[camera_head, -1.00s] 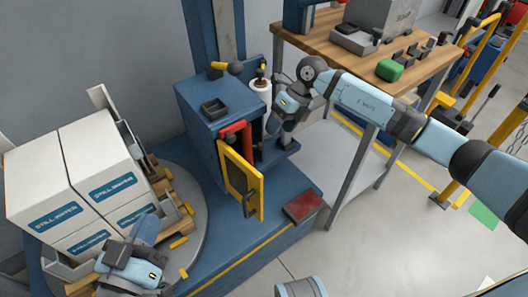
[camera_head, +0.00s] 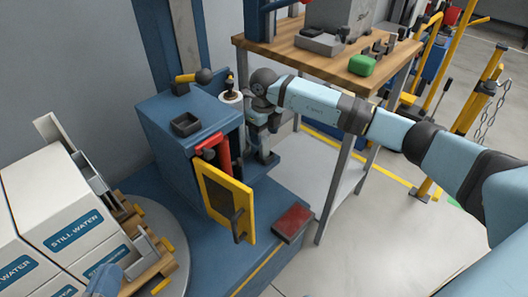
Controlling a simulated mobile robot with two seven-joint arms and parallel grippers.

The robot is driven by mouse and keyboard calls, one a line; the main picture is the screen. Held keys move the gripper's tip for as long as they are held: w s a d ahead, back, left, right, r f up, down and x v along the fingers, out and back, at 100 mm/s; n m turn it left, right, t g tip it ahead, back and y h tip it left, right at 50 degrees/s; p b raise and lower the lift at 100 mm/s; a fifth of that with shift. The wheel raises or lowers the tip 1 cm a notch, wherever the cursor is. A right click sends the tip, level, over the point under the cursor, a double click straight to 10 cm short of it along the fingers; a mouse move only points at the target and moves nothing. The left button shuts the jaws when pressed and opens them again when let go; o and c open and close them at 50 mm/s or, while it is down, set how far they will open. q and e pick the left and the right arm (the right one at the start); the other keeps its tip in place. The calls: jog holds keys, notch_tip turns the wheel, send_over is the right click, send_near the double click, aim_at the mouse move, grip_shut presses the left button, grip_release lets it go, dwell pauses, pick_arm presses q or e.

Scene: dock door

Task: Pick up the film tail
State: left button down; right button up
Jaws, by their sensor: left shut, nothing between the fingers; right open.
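I cannot make out a loose film tail. A white roll (camera_head: 232,97), likely the film roll, shows at its top end behind the blue cabinet (camera_head: 165,125); the rest is hidden. My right gripper (camera_head: 259,158) points down beside the cabinet's right side, just right of and below the roll's top. It is open, with its fingertips small and partly hidden; I see nothing held. Of my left arm, only a light blue part shows at the bottom left edge; its gripper is out of the picture. White cartons marked STILL WATER (camera_head: 75,225) are stacked at the lower left.
The cabinet's yellow-framed door (camera_head: 225,200) stands open, with red parts inside. A dark red pad (camera_head: 292,222) lies on the blue base. A wooden-topped table (camera_head: 300,55) stands behind my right arm. Clear grey floor (camera_head: 370,250) lies at the lower right.

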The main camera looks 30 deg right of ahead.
aim_at(264, 139)
notch_tip(264, 139, down, 4)
jog(key=b, duration=0.2)
jog(key=shift+f+b, duration=0.2)
jog(key=shift+b, duration=0.1)
jog(key=shift+f, duration=0.55)
pick_arm(q)
notch_tip(264, 139, down, 3)
jog(key=shift+w+m+g, duration=0.15)
jog(key=shift+m+g, duration=0.25)
pick_arm(e)
jog(key=c, duration=1)
jog(key=shift+r, duration=0.15)
